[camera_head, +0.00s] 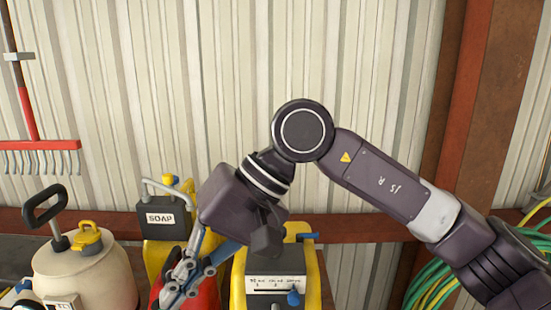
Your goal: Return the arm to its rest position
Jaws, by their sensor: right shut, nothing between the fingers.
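My right arm (385,185) comes in from the lower right, bends at a round elbow joint (303,131) and slopes down to the left. My right gripper (180,283) hangs at the lower left end of it, its slim grey fingers shut with nothing visible between them. The fingers overlap a red object (207,297) at the bottom edge of the view; I cannot tell whether they touch it. My left gripper is not in view.
A beige tank sprayer (85,275) stands at left. A yellow and black SOAP container (160,228) and a yellow machine (312,278) stand near my gripper. A red rake (40,146) hangs on the corrugated wall (210,70). Green hoses (425,285) hang at right.

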